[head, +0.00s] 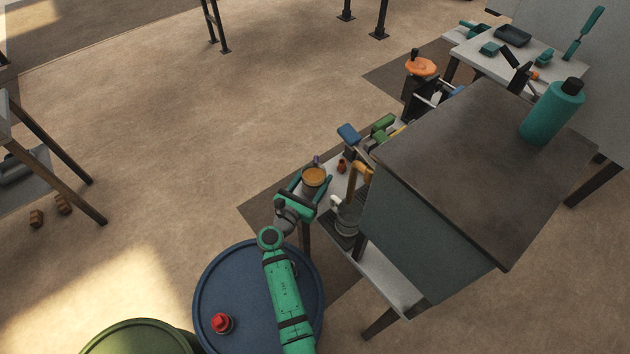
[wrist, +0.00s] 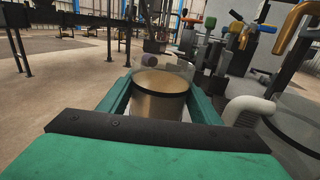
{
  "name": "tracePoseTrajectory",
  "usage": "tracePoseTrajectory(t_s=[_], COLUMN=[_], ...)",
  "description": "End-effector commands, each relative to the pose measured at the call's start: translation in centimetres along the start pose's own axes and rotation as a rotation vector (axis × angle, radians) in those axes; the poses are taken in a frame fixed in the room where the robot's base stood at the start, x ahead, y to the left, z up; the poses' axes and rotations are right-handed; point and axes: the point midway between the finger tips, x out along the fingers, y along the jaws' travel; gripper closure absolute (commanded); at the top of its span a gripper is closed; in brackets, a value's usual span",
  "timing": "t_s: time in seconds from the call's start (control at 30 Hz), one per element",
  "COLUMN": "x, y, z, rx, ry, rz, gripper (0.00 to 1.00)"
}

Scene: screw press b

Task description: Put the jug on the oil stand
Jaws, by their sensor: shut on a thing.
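The jug (wrist: 160,92) looks like a clear-walled cylinder with a tan filling. It stands upright between the two green fingers of my gripper (wrist: 160,98) in the wrist view. In the head view its round orange-brown top (head: 314,177) shows between the fingers of my gripper (head: 309,183), near the left end of a pale low bench (head: 392,283). My gripper is shut on the jug. Its underside is hidden, so I cannot tell whether it touches anything below. I cannot tell for certain which thing is the oil stand.
A grey pot with a cream handle (head: 337,202) stands right of the jug; the handle shows close by in the wrist view (wrist: 245,108). A dark-topped cabinet (head: 470,170) bears a teal bottle (head: 551,115). A blue drum (head: 223,280) stands in front. Open floor lies left.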

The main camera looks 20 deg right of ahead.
Motion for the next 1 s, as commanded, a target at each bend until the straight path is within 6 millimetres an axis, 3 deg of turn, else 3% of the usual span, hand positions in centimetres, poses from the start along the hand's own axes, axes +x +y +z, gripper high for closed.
tracePoseTrajectory(t_s=[0.17,0.57,0.6,0.67,1.0], x=[0.0,0.0,0.0,0.0,0.0], y=[0.0,0.0,0.0,0.0,0.0], z=[-1.8,-2.2,-2.2,-2.1,-1.9], rx=[0.000,0.000,0.000,0.000,0.002], ry=[0.000,-0.001,0.000,-0.001,-0.001], rz=[0.000,0.000,0.000,0.000,0.000], gripper=[0.66,0.66,0.35,0.24,0.24])
